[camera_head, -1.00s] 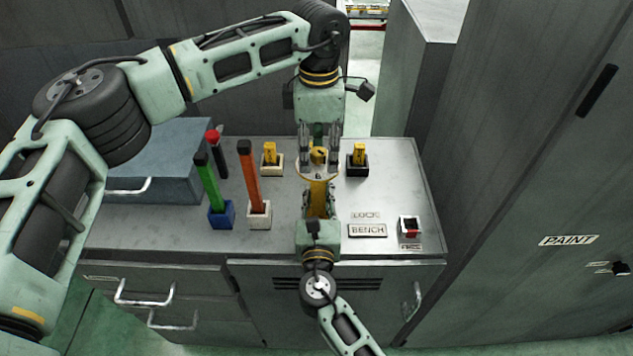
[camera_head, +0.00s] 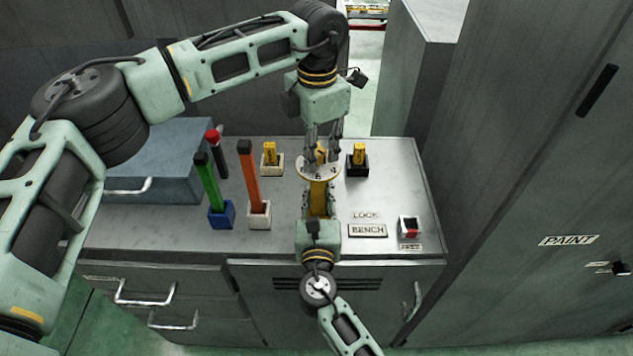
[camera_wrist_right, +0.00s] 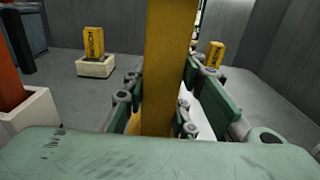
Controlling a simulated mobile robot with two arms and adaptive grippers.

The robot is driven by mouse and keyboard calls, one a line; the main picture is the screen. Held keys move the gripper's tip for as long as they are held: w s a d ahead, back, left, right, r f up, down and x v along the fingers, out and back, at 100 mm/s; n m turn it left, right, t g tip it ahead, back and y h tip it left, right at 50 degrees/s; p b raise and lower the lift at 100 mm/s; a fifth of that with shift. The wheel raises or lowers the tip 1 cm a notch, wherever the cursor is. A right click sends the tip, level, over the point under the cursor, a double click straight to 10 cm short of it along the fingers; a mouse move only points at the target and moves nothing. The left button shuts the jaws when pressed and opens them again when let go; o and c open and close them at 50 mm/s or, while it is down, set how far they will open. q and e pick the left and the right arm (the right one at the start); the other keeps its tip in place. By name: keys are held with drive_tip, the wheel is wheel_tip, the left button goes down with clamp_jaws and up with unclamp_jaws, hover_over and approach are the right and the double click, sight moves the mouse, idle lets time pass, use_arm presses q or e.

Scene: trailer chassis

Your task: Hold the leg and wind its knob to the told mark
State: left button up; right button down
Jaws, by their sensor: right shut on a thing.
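The yellow leg (camera_head: 318,199) stands upright on the bench in the head view, with a pale marked dial (camera_head: 318,173) at its top. A yellow knob (camera_head: 320,153) sits over the dial, partly hidden by fingers. My right gripper (camera_head: 318,212) comes from the front and is shut on the leg below the dial. In the right wrist view the leg (camera_wrist_right: 168,70) fills the space between its fingers (camera_wrist_right: 165,112). My left gripper (camera_head: 323,155) points down from above, its fingers on either side of the knob. Whether they touch the knob cannot be told.
Left on the bench (camera_head: 385,200) stand a green bar (camera_head: 207,185) in a blue holder, an orange bar (camera_head: 249,178) in a white holder and a red-topped dark bar (camera_head: 217,155). Yellow blocks (camera_head: 270,153) (camera_head: 359,154) flank the leg. A red switch (camera_head: 410,228) sits right.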

use_arm(q)
clamp_jaws()
drive_tip(key=m, duration=0.4)
drive_tip(key=shift+s+d, duration=0.1)
drive_tip(key=shift+d, duration=0.1)
drive_tip(key=shift+m, duration=0.5)
drive_tip(key=m, duration=0.2)
drive_tip(key=shift+s+d+m, duration=0.1)
drive_tip(key=shift+m, duration=0.3)
drive_tip(key=shift+o, duration=0.7)
unclamp_jaws()
drive_tip(key=shift+m, duration=0.4)
drive_tip(key=o, duration=0.4)
drive_tip(key=shift+o, duration=1.2)
